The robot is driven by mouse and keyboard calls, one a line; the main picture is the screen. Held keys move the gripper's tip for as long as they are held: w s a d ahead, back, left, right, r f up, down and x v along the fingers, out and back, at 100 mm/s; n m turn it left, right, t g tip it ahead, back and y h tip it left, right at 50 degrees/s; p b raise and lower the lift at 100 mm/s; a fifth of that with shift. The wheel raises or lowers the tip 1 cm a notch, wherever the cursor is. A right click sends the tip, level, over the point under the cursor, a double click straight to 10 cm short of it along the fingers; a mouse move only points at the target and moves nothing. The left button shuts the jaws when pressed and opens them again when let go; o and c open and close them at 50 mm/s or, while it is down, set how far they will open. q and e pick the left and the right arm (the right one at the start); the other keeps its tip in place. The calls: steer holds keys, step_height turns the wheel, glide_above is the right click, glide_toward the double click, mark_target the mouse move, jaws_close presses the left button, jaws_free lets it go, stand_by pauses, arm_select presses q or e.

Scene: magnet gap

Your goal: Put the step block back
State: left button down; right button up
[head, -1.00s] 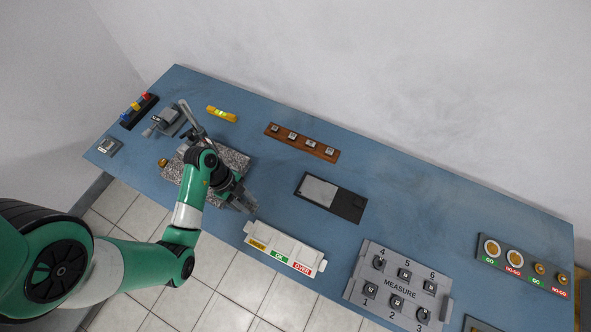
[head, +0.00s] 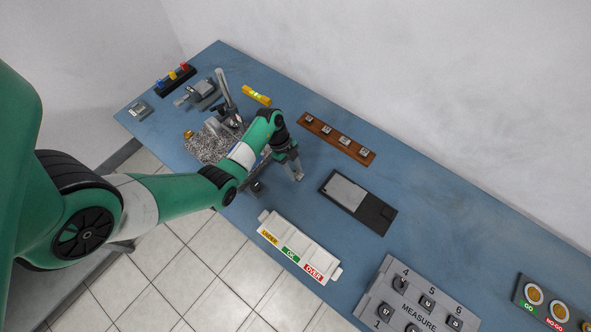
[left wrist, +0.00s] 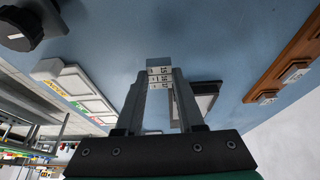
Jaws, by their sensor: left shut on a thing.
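My left gripper (head: 296,172) is in the middle of the blue bench in the head view, between the granite plate and the black case. In the left wrist view the same gripper (left wrist: 161,88) is shut on the step block (left wrist: 159,73). The block is a small grey piece with white number labels between the fingertips. In the head view the block is too small to make out clearly. The black case (head: 382,217) with a grey panel (head: 344,191) lies just right of the gripper. My right gripper is not in view.
A wooden rack (head: 355,153) with several small blocks lies behind the gripper. A white UNDER/OK/OVER tray (head: 300,245) is at the front edge. The speckled granite plate (head: 203,150) with a stand is at left. A grey MEASURE board (head: 378,290) stands front right.

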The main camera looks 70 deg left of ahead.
mark_target(294, 171)
arm_select(q)
steer(key=shift+w+a+f+b, duration=0.1)
steer(key=shift+w+f+b, duration=0.1)
steer(key=shift+f+b, duration=1.15)
steer(key=shift+f+p, duration=0.4)
steer(key=shift+f, duration=0.1)
steer(key=c, duration=0.5)
jaws_free()
steer(key=shift+r, duration=0.3)
steer(key=p+v, duration=0.4)
steer(key=v, duration=0.7)
steer(key=shift+s+a+r+p, duration=0.15)
steer(key=shift+a+r+p, duration=0.1)
steer(key=shift+p, duration=0.05)
